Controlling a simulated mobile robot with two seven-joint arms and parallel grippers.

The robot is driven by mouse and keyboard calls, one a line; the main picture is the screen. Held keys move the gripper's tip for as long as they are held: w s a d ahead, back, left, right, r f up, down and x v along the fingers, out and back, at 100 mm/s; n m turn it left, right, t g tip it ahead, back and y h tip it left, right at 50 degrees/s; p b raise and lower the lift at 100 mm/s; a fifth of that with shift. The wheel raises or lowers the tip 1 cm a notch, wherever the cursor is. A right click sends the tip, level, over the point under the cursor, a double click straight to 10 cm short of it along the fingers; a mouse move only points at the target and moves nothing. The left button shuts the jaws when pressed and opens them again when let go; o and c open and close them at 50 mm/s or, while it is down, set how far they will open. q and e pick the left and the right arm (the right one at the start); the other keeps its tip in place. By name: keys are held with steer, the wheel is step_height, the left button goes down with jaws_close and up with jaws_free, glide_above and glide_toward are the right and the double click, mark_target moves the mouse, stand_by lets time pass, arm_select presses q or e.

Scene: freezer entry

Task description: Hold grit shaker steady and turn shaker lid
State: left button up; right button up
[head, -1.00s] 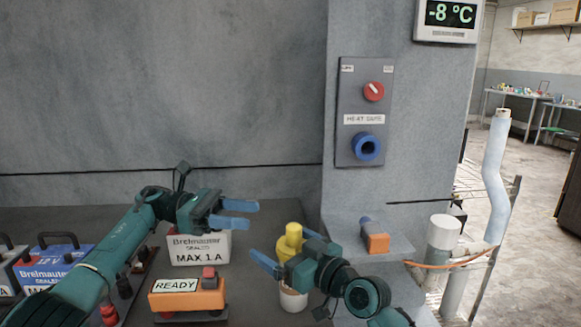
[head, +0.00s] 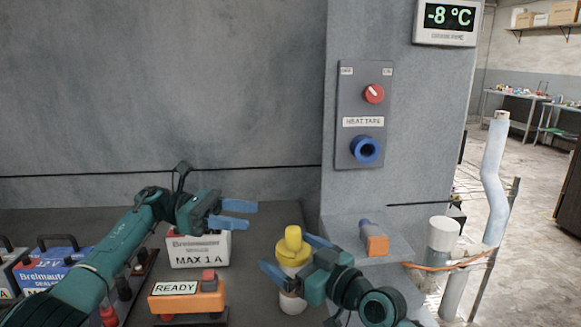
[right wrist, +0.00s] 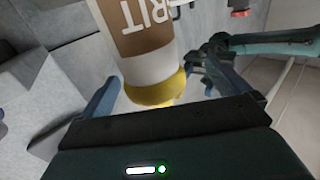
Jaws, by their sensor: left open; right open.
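The grit shaker stands upright on the dark bench in the head view, with a white body (head: 292,303) and a yellow lid (head: 293,240). My right gripper (head: 287,257) is open, with its blue fingers on either side of the shaker's upper part; I cannot tell whether they touch it. In the right wrist view the shaker (right wrist: 150,35) appears upside down, with a brown GRIT label and the yellow lid (right wrist: 157,88) between the spread fingers. My left gripper (head: 236,214) is open and empty, left of the shaker and above the white battery box.
A white MAX 1 A box (head: 199,249) and an orange READY unit (head: 187,296) stand left of the shaker. A blue battery (head: 60,264) is at far left. A grey ledge (head: 395,243) with an orange-and-blue plug (head: 376,244) is at right. A wall panel (head: 364,115) hangs above.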

steer(key=shift+v, duration=2.1)
steer(key=b, duration=0.3)
glide_toward(303, 261)
steer(key=v, duration=0.5)
steer(key=shift+r, duration=0.1)
